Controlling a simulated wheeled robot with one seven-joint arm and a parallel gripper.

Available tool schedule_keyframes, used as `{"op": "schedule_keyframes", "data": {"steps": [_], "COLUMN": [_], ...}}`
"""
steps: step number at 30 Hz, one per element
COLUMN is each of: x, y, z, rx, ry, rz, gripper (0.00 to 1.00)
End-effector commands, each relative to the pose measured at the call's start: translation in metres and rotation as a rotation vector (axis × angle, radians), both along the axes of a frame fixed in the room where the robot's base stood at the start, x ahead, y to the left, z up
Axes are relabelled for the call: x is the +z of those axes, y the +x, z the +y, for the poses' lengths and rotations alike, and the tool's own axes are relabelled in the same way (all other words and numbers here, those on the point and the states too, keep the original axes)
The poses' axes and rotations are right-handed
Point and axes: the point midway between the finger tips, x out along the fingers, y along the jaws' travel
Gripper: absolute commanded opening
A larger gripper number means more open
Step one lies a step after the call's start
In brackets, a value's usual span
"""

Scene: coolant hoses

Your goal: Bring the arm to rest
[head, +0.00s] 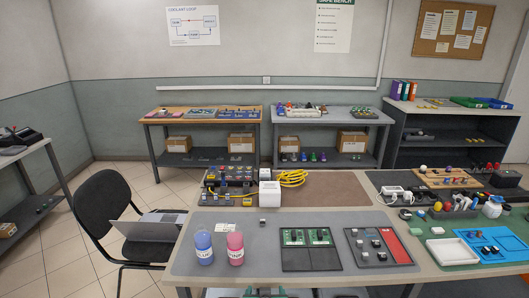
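My gripper is not seen in the head view, and neither is the arm's reach over the bench. The workbench (150,258) in front of me has a grey mat with a blue bottle (203,248) and a pink bottle (235,249) standing upright at its left. A dark board with green circuit parts (308,240) lies at the middle. A dark and red panel (380,246) with small blocks lies right of it. A small white-topped block (263,222) stands behind the bottles.
A white box (269,194) and coiled yellow hose (292,178) stand at the bench's back. A white tray (451,251) and blue tray (490,243) lie at the right. The brown mat (335,188) is largely clear.

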Motion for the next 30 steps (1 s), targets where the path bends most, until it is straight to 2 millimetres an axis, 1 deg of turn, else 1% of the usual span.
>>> {"op": "schedule_keyframes", "data": {"steps": [1,6,9,11,15,17,18,22,26,27,29,30], "x": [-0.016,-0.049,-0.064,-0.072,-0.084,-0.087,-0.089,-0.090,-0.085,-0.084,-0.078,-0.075], "y": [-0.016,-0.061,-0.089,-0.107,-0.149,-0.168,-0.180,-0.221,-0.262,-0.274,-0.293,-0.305], "z": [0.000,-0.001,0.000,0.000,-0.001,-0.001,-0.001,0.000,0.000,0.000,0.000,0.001], "rx": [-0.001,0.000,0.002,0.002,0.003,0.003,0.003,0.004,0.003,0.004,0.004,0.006], "ry": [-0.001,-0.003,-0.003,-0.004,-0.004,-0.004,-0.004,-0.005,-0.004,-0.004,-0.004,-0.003], "rz": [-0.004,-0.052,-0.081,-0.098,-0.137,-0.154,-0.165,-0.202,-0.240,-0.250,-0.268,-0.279], "gripper": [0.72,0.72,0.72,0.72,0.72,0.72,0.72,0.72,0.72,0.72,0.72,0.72]}}
